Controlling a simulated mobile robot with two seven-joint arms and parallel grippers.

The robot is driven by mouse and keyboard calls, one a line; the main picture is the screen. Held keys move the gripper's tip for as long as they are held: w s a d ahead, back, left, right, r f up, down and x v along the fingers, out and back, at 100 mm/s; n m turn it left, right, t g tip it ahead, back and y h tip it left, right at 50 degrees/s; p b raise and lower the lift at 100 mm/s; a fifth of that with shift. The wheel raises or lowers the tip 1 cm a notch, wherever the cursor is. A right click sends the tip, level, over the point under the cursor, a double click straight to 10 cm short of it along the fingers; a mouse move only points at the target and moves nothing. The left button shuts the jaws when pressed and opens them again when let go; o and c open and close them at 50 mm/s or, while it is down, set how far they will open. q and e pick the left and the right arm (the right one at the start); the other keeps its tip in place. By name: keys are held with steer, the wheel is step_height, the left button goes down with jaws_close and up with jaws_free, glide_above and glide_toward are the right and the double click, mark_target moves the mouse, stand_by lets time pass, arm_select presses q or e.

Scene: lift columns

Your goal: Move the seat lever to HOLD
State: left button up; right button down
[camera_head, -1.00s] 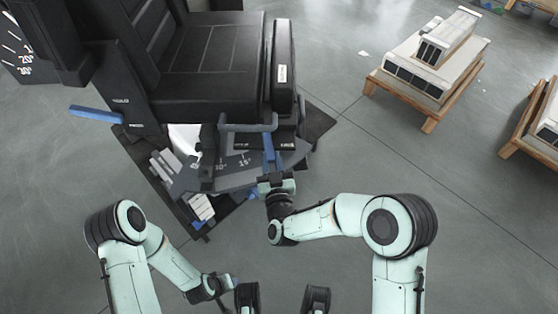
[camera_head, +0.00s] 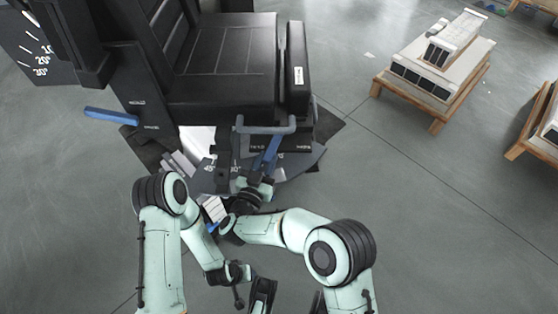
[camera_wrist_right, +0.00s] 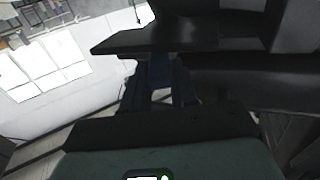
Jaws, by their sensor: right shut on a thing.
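The black seat (camera_head: 225,65) stands at the upper left in the head view. A blue lever (camera_head: 267,155) hangs below its front, behind a grey bar (camera_head: 265,130), and slants down to the left. My right gripper (camera_head: 259,181) is shut on the lower end of the lever. In the right wrist view, my gripper's dark fingers (camera_wrist_right: 160,90) reach under a dark plate; the lever is hard to make out there. The labels near the lever are too small to read. My left gripper (camera_head: 238,285) is low in the head view, away from the seat; its jaws are unclear.
A second blue handle (camera_head: 110,116) sticks out at the seat's left side. Angle-marked plates (camera_head: 215,170) lie under the seat, close to my right gripper. Wooden pallets (camera_head: 432,80) with grey units stand at the right. Grey floor between is clear.

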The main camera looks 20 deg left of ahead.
arm_select(q)
steer(key=shift+w+a+r, duration=0.25)
steer(key=shift+w, duration=0.1)
arm_select(e)
steer(key=shift+a+f+m+h, duration=0.2)
steer(key=shift+a+m+h, duration=0.25)
steer(key=shift+h, duration=0.15)
steer(key=c, duration=0.9)
jaws_free()
steer(key=shift+r, duration=0.1)
